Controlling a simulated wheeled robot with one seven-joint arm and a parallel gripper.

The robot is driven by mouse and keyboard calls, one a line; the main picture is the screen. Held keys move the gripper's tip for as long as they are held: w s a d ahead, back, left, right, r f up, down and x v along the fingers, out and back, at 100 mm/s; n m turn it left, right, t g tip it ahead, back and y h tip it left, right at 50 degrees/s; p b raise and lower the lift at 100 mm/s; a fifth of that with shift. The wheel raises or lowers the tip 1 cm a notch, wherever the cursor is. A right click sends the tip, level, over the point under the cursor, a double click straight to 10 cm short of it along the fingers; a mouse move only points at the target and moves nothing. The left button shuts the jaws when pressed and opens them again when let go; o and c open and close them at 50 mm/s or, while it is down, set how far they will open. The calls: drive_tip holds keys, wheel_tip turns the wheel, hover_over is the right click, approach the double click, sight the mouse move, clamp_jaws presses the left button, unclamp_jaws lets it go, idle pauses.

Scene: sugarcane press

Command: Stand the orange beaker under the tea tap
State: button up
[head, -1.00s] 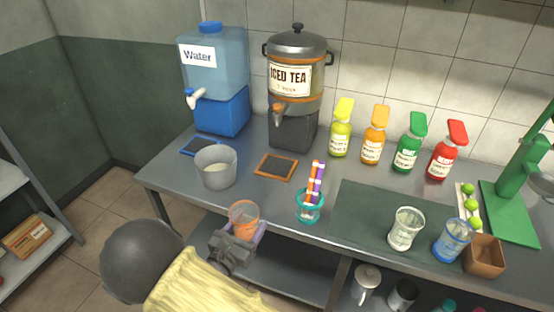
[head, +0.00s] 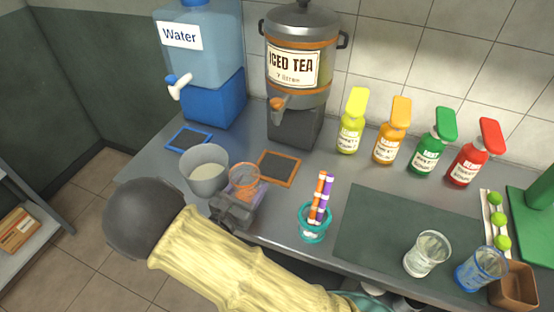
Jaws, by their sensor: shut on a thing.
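The orange beaker (head: 244,178) is see-through and upright, held in my gripper (head: 238,200) above the counter's front part. My gripper is shut on it; the fingers are partly hidden by the wrist. The iced tea urn (head: 299,65) stands at the back on a dark block. Its tea tap (head: 277,104) is orange and sticks out at the front left. An orange-framed drip mat (head: 279,167) lies on the counter below and in front of the tap. The beaker is in front and to the left of this mat in the picture.
A grey-white bucket (head: 206,170) stands close to the left of the beaker. A teal cup of striped straws (head: 316,218) stands to the right. The blue water dispenser (head: 215,100) and its blue mat (head: 188,139) are at the back left. Several syrup bottles (head: 390,145) stand at the right.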

drive_tip(key=shift+s, duration=0.1)
drive_tip(key=p+x, duration=0.1)
drive_tip(key=x, duration=1.5)
drive_tip(key=shift+w, duration=0.3)
drive_tip(key=shift+d, duration=0.2)
drive_tip(key=shift+w+d+r+p, duration=0.1)
drive_tip(key=shift+w+d+p, duration=0.1)
drive_tip(key=shift+w+p, duration=0.1)
drive_tip(key=shift+w+f, duration=0.15)
drive_tip(key=shift+f, duration=0.75)
drive_tip(key=shift+w+f, duration=0.15)
drive_tip(key=shift+f, duration=0.75)
